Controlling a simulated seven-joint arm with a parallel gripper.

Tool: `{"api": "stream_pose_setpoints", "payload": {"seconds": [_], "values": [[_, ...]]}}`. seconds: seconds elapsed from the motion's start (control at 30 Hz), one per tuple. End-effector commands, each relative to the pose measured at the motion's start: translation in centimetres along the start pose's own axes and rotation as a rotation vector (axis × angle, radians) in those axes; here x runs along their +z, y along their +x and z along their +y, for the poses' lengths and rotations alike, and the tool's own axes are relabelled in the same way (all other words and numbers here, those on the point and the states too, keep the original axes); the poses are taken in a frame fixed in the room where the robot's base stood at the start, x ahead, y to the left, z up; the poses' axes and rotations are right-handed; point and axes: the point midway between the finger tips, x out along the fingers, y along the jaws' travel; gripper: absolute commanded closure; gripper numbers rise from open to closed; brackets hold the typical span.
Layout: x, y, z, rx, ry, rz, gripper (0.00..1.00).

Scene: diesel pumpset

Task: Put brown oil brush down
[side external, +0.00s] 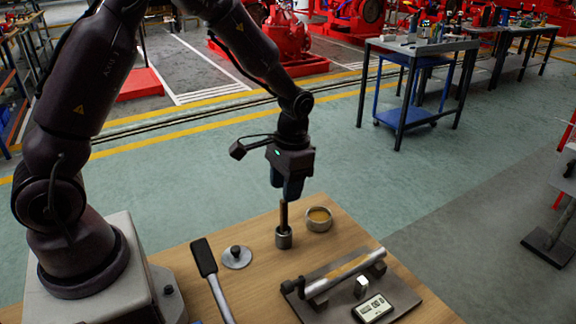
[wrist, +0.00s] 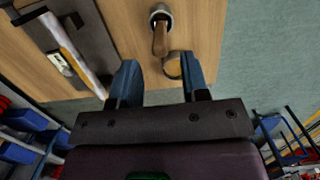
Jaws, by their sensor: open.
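The brown oil brush (side external: 284,216) stands upright in a small metal cup (side external: 283,239) on the wooden table. Its bristle end is hidden inside the cup. My gripper (side external: 288,197) points down just above the brush's handle end. In the wrist view, the gripper's blue fingers (wrist: 158,65) are spread wide apart. The brush handle (wrist: 160,40) shows there beyond the fingertips, with the cup (wrist: 160,12) around its far end. Nothing is held between the fingers.
A round metal bowl with yellowish contents (side external: 319,219) stands right beside the cup. A knobbed metal disc (side external: 237,258) and a black-ended tool (side external: 204,258) lie left. A dark plate with a metal rod (side external: 340,279) and a display device (side external: 373,308) are at the front right.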

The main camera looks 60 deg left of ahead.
Motion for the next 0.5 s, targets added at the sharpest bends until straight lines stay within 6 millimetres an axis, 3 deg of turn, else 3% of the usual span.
{"api": "stream_pose_setpoints", "payload": {"seconds": [0.1, 0.37, 0.5], "values": [[0.0, -2.5, 0.0, 0.000, 0.001, 0.005, 0.58], [0.1, -5.3, 0.1, 0.000, 0.001, 0.007, 0.58], [1.4, -8.0, 0.5, -0.005, 0.001, 0.063, 0.58]]}}
